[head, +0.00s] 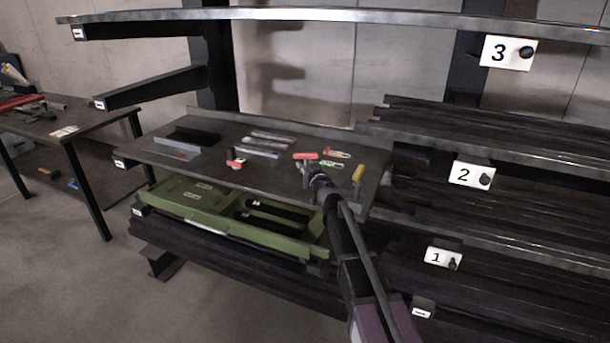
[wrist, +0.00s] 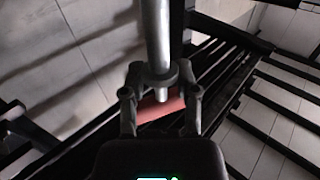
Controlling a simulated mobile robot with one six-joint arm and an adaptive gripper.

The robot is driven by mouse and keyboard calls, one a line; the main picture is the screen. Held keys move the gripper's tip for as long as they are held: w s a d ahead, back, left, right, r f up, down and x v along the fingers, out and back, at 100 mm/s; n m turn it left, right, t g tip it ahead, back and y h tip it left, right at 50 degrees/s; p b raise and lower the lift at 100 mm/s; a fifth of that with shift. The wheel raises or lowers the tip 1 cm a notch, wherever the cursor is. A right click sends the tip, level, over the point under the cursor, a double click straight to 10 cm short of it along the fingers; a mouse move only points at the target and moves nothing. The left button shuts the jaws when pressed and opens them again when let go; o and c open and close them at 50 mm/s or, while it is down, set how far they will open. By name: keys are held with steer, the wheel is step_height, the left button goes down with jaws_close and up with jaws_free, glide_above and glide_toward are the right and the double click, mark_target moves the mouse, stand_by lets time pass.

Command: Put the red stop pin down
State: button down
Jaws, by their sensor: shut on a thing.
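My gripper (head: 307,170) is over the right part of the dark shelf table (head: 220,174) in the head view. A red stop pin (head: 305,156) shows at its tip. In the wrist view my gripper (wrist: 160,100) is shut on the pin, with one finger on each side. The pin's red part (wrist: 161,109) lies between and behind the fingers. A grey metal shaft with a collar (wrist: 157,45) runs from there to the top edge. The fingers partly hide the pin, and I cannot tell whether it touches the table.
Another red-topped piece (head: 236,161), grey bars (head: 262,152), small labelled pieces (head: 335,154) and a yellow piece (head: 358,173) lie on the table. A green tray (head: 180,212) is below it. Rack arms with plates 1, 2 and 3 (head: 507,52) stand to the right.

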steer(key=shift+w+a, duration=0.15)
steer(key=shift+w, duration=0.4)
steer(key=shift+f, duration=0.15)
steer(key=shift+f+b, duration=1.65)
steer(key=shift+b, duration=0.15)
steer(key=shift+f, duration=0.1)
steer(key=shift+c, duration=1.8)
jaws_free()
steer(key=shift+r, duration=0.2)
steer(key=v, duration=1.2)
steer(key=shift+f, duration=0.1)
